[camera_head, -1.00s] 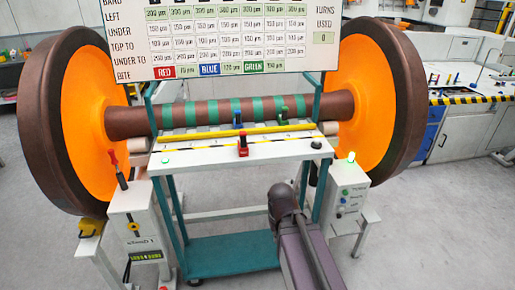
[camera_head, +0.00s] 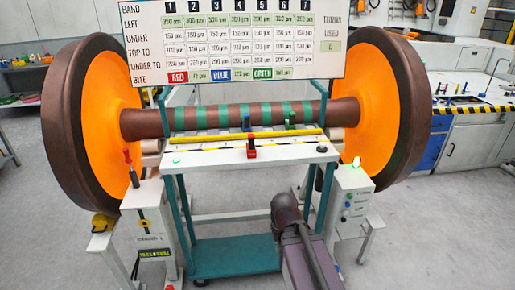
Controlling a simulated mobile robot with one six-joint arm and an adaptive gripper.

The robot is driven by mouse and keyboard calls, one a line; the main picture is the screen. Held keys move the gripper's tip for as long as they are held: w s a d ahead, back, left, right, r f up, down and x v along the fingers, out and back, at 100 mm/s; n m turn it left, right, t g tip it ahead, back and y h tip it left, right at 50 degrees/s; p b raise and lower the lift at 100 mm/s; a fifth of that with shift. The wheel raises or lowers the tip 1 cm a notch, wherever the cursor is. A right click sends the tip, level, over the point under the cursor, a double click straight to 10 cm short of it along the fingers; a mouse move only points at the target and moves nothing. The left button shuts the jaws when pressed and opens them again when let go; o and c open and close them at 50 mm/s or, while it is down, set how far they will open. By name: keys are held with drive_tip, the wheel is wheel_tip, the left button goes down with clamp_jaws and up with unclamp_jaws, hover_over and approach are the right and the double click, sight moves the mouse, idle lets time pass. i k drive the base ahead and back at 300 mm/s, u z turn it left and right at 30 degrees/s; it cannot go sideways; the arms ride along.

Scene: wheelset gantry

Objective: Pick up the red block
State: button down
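The red block (camera_head: 252,146) stands on the white top of the teal-legged trolley (camera_head: 200,158), near the middle of its front part, on a yellow-and-black marked strip. A blue block (camera_head: 246,122) and a green block (camera_head: 290,122) sit behind it, by the yellow rail. My arm shows at the bottom, below and right of the red block and apart from it. My gripper cannot be made out in this view.
A wheelset with two orange-faced wheels (camera_head: 370,105) and a teal-banded axle (camera_head: 215,117) stands behind the trolley. A sign board (camera_head: 235,45) hangs above. Control pedestals (camera_head: 350,205) flank the trolley on both sides. Grey floor is clear in front.

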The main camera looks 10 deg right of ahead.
sight(251, 150)
drive_tip(key=u, duration=0.1)
drive_tip(key=i, duration=0.95)
drive_tip(key=z, duration=0.9)
drive_tip(key=k, duration=0.1)
drive_tip(key=u, duration=2.85)
